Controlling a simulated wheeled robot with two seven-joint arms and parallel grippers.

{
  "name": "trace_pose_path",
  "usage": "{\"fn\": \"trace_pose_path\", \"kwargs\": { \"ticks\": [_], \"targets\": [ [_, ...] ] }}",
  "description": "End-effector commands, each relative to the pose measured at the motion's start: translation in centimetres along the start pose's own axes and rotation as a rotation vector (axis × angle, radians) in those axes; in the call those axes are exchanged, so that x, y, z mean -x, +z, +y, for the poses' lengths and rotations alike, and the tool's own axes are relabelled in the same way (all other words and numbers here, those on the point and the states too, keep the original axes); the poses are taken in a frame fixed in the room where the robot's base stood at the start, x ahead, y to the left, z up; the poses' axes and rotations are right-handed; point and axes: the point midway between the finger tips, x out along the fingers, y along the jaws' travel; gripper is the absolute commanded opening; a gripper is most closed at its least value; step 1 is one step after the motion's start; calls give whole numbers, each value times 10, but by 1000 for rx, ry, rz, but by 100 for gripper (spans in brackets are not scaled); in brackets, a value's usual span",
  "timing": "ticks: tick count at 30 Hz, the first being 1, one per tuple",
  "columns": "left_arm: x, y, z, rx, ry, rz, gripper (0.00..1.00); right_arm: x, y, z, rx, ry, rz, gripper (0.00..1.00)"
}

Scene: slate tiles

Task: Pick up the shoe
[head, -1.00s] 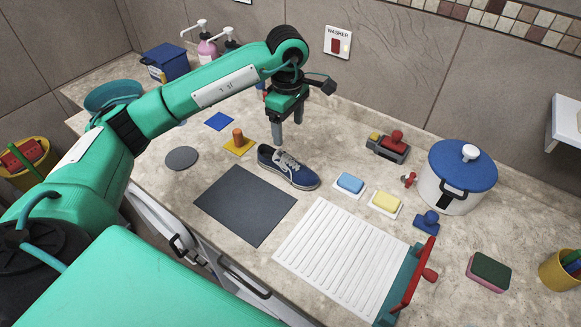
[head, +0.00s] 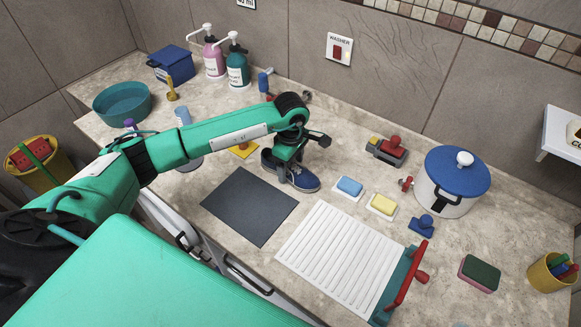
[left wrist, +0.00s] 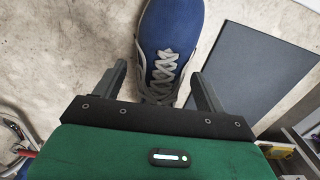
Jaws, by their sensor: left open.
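The blue shoe (head: 304,181) with grey laces and a pale sole stands upright on the counter, behind the dark mat (head: 249,206). My left gripper (head: 288,179) is low over the shoe and hides part of it in the head view. In the left wrist view the open fingers (left wrist: 160,90) stand on either side of the laced part of the shoe (left wrist: 166,35). Gaps show between the fingers and the shoe. The heel end is hidden by the gripper body. My right gripper is not in view.
Right of the shoe lie a blue sponge (head: 349,186) and a yellow sponge (head: 382,204) on white dishes. A white ribbed board (head: 338,258) lies in front. A white pot with a blue lid (head: 452,180) stands right. Soap bottles (head: 237,68) stand behind my arm.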

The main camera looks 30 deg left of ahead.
Motion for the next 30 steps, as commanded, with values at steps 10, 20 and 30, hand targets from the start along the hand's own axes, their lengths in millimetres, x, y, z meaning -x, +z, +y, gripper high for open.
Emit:
{"fn": "trace_pose_path", "kwargs": {
  "ticks": [10,20,30],
  "targets": [
    [-8,0,0,-1,0,1,70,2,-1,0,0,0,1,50],
    [-7,0,0,0,1,1,15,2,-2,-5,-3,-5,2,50],
    [-1,0,1,0,2,-1,15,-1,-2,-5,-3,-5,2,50]
  ]
}}
